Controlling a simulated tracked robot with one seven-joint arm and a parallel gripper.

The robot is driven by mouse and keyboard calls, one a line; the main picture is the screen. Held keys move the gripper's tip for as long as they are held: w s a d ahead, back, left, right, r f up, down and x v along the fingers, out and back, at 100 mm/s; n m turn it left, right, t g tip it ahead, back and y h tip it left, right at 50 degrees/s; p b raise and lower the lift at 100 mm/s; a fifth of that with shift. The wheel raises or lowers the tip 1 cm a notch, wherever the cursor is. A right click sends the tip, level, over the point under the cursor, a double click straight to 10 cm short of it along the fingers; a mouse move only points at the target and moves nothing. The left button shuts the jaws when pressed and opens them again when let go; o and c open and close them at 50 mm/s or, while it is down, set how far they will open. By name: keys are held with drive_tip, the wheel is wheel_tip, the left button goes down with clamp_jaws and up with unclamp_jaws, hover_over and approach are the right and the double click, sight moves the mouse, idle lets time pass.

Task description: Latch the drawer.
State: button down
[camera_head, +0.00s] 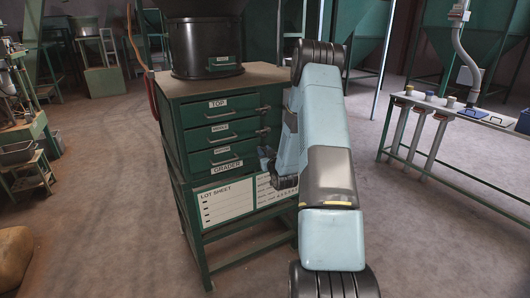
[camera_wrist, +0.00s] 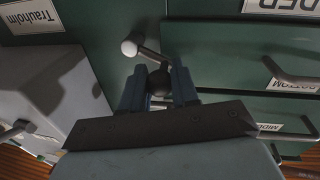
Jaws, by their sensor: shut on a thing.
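The green drawer cabinet (camera_head: 180,150) stands in front of me, with the drawers TOP (camera_head: 222,110), MIDDLE (camera_head: 222,130) and BOTTOM (camera_head: 222,152) stacked above a GRADER label. All three fronts look about flush. My gripper (camera_head: 268,160) is at the cabinet's right side, low beside the bottom drawer, partly hidden by my arm. In the wrist view my gripper (camera_wrist: 157,88) is shut on the latch's dark round knob (camera_wrist: 158,78). A short rod with a white ball (camera_wrist: 129,48) angles away from it. The bottom drawer's handle (camera_wrist: 285,72) shows to the right.
A dark round hopper base (camera_head: 205,48) sits on the cabinet top. A lot sheet board (camera_head: 228,200) hangs below the drawers. A table with jars and trays (camera_head: 460,120) stands at right, a green bench (camera_head: 28,160) at left. The floor between is clear.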

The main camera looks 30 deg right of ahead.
drive_tip(key=shift+a+f+n+t+y, duration=0.15)
drive_tip(key=shift+f+n, duration=0.2)
drive_tip(key=shift+n, duration=0.6)
drive_tip(key=shift+a+f+n+t+y, duration=0.1)
drive_tip(key=shift+f+n+t, duration=0.2)
drive_tip(key=shift+n, duration=0.6)
drive_tip(key=shift+a+f+n+t+y, duration=0.1)
drive_tip(key=shift+f+n, duration=0.3)
drive_tip(key=shift+n, duration=0.55)
drive_tip(key=c, duration=0.9)
unclamp_jaws()
drive_tip(key=s+a+f, duration=0.1)
drive_tip(key=s, duration=1.2)
drive_tip(key=shift+s+f, duration=0.3)
drive_tip(key=shift+s, duration=0.05)
drive_tip(key=shift+a, duration=0.1)
